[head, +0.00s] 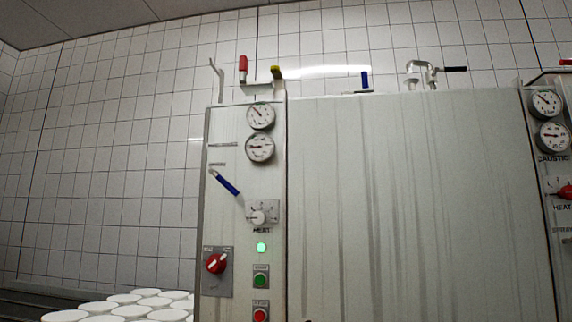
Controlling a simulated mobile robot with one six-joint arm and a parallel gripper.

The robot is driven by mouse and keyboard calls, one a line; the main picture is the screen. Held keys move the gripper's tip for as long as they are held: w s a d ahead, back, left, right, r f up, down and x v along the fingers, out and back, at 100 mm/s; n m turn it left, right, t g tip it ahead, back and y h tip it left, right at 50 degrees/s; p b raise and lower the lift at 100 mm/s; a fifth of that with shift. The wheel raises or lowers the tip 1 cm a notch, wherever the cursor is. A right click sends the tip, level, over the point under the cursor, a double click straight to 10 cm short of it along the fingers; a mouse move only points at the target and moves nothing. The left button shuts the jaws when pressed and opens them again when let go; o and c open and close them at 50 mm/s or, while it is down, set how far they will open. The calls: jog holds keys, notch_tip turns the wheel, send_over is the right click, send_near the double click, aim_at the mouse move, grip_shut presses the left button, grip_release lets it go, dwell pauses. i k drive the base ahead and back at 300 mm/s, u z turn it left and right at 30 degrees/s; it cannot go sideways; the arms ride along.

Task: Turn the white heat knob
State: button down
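The white heat knob (257,217) sits on a small square plate on the narrow control panel (216,130) in the head view, just above the label "HEAT". It shows a white round body with its pointer side toward the left, though the exact setting is too small to read. A blue-handled lever (227,184) slants down toward the knob from the upper left. My gripper is not in view, and nothing touches the knob.
Two gauges (260,148) are above the knob. A green lamp (261,247), green button (260,281), red button (260,315) and red rotary switch (215,263) are below. A red knob (565,192) is on another panel at right. White round moulds (100,308) stand lower left.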

aim_at(259, 217)
jog(key=z, duration=0.05)
jog(key=k, duration=0.5)
jog(key=u, duration=0.85)
jog(key=i, duration=1.1)
jog(key=z, duration=0.85)
